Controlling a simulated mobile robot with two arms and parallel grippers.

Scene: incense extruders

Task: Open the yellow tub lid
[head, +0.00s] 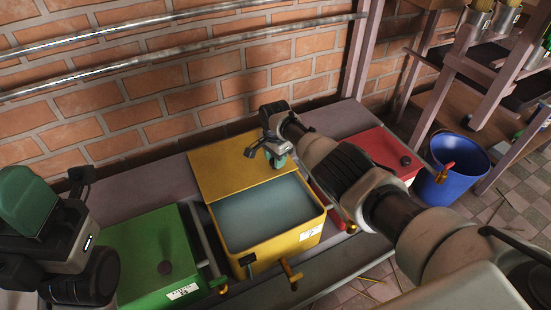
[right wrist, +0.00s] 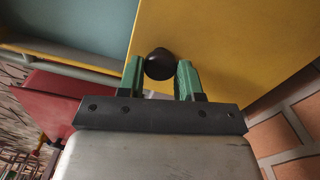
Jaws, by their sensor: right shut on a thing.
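The yellow tub (head: 268,252) stands in the middle of the bench. Its yellow lid (head: 215,165) is at the back, towards the brick wall, and most of the tub's top is open, showing a grey-blue inside (head: 262,212). My right gripper (head: 277,160) is over the lid's right side. In the right wrist view its green fingers are either side of the lid's black knob (right wrist: 159,64), shut on it. The yellow lid fills much of that view (right wrist: 225,45). My left gripper (head: 28,200) is at the left edge, away from the tub; its jaw opening cannot be made out.
A green tub (head: 150,250) with its lid on stands left of the yellow one. A red tub (head: 385,150) stands to the right, partly behind my right arm. A blue bin (head: 450,175) is on the tiled floor. The brick wall with pipes (head: 180,50) is close behind.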

